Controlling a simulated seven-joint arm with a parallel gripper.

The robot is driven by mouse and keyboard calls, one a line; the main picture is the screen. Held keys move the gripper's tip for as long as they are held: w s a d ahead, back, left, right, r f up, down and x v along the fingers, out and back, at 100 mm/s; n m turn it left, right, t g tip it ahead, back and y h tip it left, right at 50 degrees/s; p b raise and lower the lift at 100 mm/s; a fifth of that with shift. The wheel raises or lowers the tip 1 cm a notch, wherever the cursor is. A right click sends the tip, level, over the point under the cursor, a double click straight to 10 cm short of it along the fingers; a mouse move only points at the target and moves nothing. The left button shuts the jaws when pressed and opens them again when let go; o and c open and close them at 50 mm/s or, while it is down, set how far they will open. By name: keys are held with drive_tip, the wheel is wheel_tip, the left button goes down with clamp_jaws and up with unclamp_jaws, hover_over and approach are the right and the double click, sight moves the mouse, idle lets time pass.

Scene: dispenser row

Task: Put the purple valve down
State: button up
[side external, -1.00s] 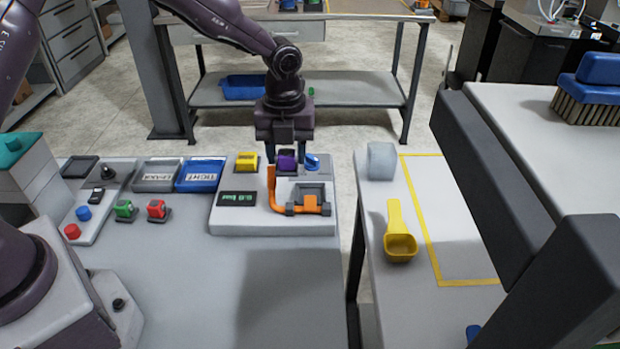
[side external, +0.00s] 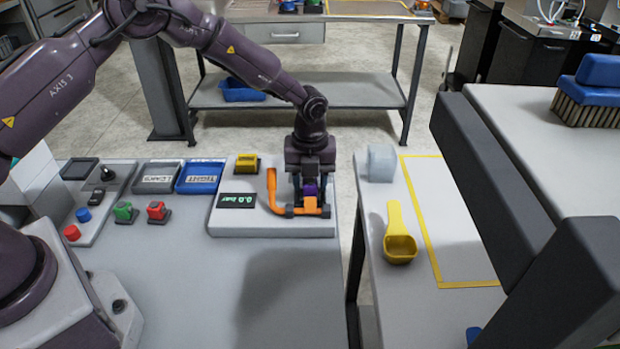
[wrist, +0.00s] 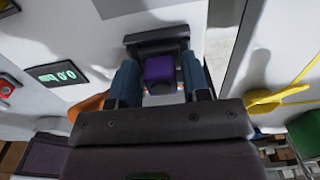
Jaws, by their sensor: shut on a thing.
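The purple valve (side external: 311,187) is between the fingers of my gripper (side external: 311,194), which is shut on it. In the wrist view the valve (wrist: 160,71) shows its purple top between the two blue-grey fingers (wrist: 161,84). The gripper points down over the dark fixture (wrist: 157,39) on the pale raised panel (side external: 240,223). An orange lever (side external: 273,189) stands beside the fixture, to the left. The valve's underside is hidden, so I cannot tell if it touches the fixture.
A yellow valve (side external: 246,165) sits at the panel's back, above a display (side external: 237,200) reading 0.0 bar. Grey (side external: 158,177) and blue (side external: 200,177) labelled trays and green (side external: 124,211) and red (side external: 158,211) blocks lie left. A yellow scoop (side external: 398,240) lies on the right table, across a gap.

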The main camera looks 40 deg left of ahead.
drive_tip(key=shift+f, duration=0.1)
drive_tip(key=shift+f, duration=0.15)
drive_tip(key=o, duration=1)
